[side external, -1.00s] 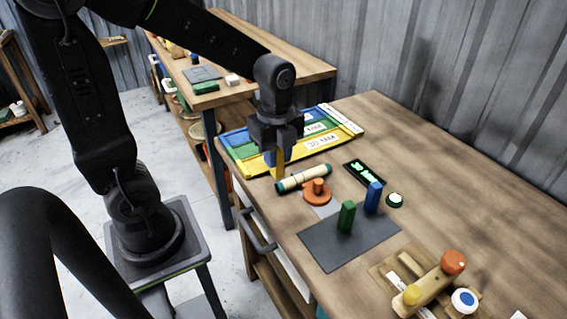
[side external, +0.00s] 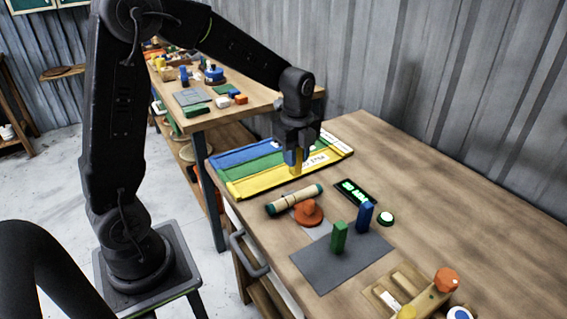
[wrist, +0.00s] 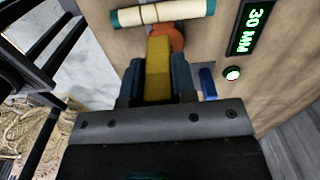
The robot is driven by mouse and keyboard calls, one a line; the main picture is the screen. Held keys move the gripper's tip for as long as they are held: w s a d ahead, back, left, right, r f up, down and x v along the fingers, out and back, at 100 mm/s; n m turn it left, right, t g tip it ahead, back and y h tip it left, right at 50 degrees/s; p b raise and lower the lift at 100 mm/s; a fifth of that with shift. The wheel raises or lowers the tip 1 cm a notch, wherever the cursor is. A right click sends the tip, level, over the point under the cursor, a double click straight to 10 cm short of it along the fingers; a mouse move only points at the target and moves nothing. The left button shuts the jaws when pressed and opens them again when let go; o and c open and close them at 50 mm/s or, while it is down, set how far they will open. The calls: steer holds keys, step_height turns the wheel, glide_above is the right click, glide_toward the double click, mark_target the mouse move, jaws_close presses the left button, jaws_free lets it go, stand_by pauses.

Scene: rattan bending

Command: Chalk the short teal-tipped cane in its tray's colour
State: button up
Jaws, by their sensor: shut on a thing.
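The short cane (side external: 294,200) is pale with teal ends and lies on the wooden table; it also crosses the top of the wrist view (wrist: 160,13). Behind it is a flat tray (side external: 235,172) with blue, green and yellow strips and white labels. My gripper (side external: 297,166) is shut on a yellow chalk block (wrist: 158,65), held upright between bluish fingers. In the side view the block (side external: 296,160) appears in front of the yellow strip's right part, beyond the cane. It looks raised, apart from the cane. I cannot tell which tray the cane belongs to.
An orange knob-like piece (side external: 308,212) stands close by the cane. A lit display (side external: 357,192) reads 30 MM beside a green button (side external: 386,219). The table's back right is clear.

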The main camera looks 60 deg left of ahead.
mark_target(296, 174)
steer(key=shift+w+f, duration=0.1)
steer(key=shift+f, duration=2.95)
steer(key=shift+f, duration=0.6)
steer(key=shift+r, duration=3.6)
